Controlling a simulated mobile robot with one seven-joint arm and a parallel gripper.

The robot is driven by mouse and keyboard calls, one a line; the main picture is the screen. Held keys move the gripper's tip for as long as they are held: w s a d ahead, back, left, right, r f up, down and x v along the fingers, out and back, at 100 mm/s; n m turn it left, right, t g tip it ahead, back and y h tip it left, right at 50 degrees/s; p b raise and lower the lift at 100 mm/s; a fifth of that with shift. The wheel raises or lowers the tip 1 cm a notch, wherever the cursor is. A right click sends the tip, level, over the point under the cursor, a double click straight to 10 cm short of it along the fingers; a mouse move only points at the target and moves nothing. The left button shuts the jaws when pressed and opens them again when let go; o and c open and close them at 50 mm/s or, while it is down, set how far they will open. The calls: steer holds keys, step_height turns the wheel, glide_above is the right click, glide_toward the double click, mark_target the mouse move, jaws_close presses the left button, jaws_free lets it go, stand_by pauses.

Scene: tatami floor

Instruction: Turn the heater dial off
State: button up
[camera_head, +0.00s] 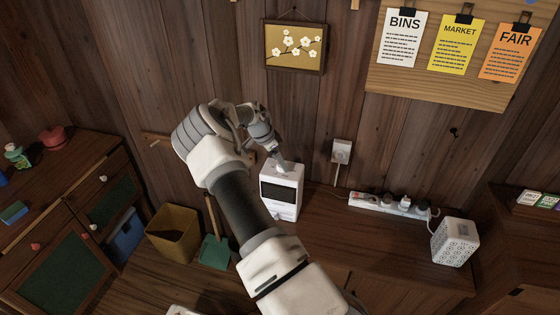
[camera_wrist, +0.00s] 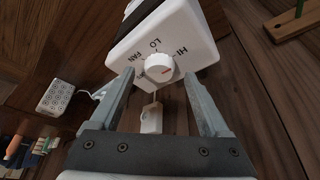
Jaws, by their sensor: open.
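The heater (camera_head: 281,190) is a white upright box with a dark front panel, standing on the wooden bench. Its top face shows in the wrist view (camera_wrist: 190,35) with the marks FAN, LO and HI. My gripper (camera_wrist: 157,78) is open, with one finger on each side of the dial in the picture. I cannot tell whether the fingers touch it. In the head view my gripper (camera_head: 281,161) is just over the heater's top and partly hides it.
A power strip (camera_head: 385,204) with several plugs lies right of the heater, below a wall outlet (camera_head: 341,151). A white perforated box (camera_head: 455,241) stands farther right. A yellow bin (camera_head: 173,234) and green dustpan (camera_head: 214,252) are left.

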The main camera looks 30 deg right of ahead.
steer(key=shift+d+f, duration=0.25)
steer(key=shift+f, duration=0.45)
jaws_close()
